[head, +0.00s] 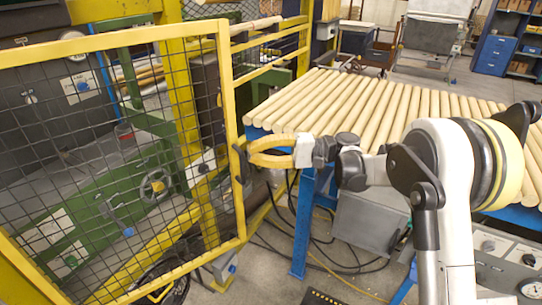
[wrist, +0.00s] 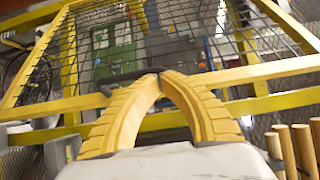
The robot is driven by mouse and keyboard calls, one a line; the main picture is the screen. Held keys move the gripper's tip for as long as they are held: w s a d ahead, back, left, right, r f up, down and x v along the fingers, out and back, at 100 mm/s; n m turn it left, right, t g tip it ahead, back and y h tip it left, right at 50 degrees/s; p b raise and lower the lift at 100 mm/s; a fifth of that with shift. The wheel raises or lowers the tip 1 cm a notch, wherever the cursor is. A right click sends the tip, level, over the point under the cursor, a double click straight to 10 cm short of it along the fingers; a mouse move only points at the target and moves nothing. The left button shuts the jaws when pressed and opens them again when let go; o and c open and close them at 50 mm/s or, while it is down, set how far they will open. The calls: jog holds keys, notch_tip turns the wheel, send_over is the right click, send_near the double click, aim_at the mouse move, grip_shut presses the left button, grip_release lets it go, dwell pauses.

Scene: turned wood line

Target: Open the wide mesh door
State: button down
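The wide mesh door (head: 231,105) fills the left of the head view, a yellow frame with dark wire mesh. Its black handle (head: 241,168) is on the right upright of the frame. My gripper (head: 248,160) reaches in from the right, and its yellow fingers come together at the handle. In the wrist view the tips of my gripper (wrist: 161,76) meet at the black handle (wrist: 125,78), with the yellow door frame (wrist: 265,70) and mesh behind. The fingertips' far sides are hidden. I cannot tell whether the door is ajar.
A blue-framed table (head: 302,225) with a row of turned wood rods (head: 370,105) stands right of the door, below my arm. A green machine (head: 95,200) shows through the mesh. Cables (head: 320,245) lie on the floor under the table. A blue cabinet (head: 495,55) stands far back right.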

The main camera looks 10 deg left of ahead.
jog(key=shift+s+d+b, duration=0.15)
jog(key=shift+s+b, duration=0.25)
jog(key=shift+s, duration=0.55)
jog(key=shift+s+d+b, duration=0.1)
jog(key=shift+s+b, duration=0.25)
jog(key=shift+s, duration=0.6)
jog(key=shift+s+d, duration=0.2)
jog(key=shift+s, duration=0.15)
